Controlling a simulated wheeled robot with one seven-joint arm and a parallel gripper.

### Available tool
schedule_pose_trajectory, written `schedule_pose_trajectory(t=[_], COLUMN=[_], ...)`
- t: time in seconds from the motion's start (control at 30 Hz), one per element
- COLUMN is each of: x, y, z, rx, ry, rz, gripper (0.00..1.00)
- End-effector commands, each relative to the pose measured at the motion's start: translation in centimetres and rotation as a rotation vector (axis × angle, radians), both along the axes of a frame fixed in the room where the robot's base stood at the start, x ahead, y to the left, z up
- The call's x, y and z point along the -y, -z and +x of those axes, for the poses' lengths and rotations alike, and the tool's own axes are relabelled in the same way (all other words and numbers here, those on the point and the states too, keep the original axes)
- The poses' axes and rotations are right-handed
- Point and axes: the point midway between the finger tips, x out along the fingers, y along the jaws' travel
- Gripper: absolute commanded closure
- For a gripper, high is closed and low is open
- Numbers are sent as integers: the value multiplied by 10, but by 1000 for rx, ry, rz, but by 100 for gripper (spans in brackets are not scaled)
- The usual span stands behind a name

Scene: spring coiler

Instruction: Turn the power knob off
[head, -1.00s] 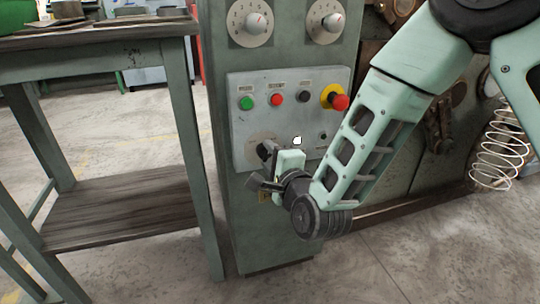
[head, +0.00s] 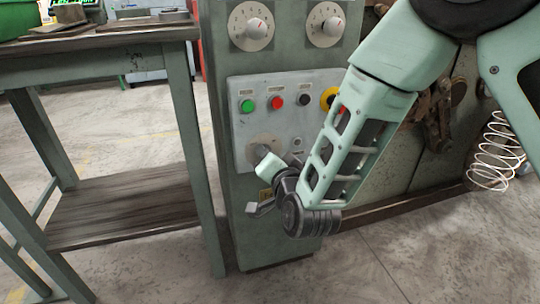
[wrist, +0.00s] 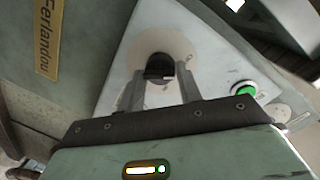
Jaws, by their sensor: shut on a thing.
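The power knob is a black knob on a round grey dial (head: 265,145) at the lower left of the light grey control panel (head: 290,116). In the wrist view the black knob (wrist: 159,66) stands in front of its pale dial, between my two fingers. My gripper (wrist: 158,84) is shut on the knob. In the head view my gripper (head: 262,158) is at the dial, tilted, and its body and wrist hide part of the knob, so the pointer's setting cannot be read there.
Above the dial are a green button (head: 247,105), a red button (head: 277,101) and a black button (head: 305,99). My forearm covers much of the emergency stop (head: 328,97). Two large dials (head: 252,26) sit higher. A workbench (head: 120,40) stands to the left.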

Motion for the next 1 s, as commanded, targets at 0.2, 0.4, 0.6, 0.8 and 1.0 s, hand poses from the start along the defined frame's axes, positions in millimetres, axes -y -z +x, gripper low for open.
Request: schedule_pose_trajectory(t=[0.2, 0.4, 0.6, 0.8, 1.0], x=[-3, -3, -3, -3, -4], y=[-3, -3, -3, -3, -3], z=[0, 0, 0, 0, 0], rx=[39, 59, 67, 67, 68], ry=[-2, -2, -3, -3, -4], rz=[-118, -184, -209, -212, -210], gripper=[88, 88, 88, 88, 60])
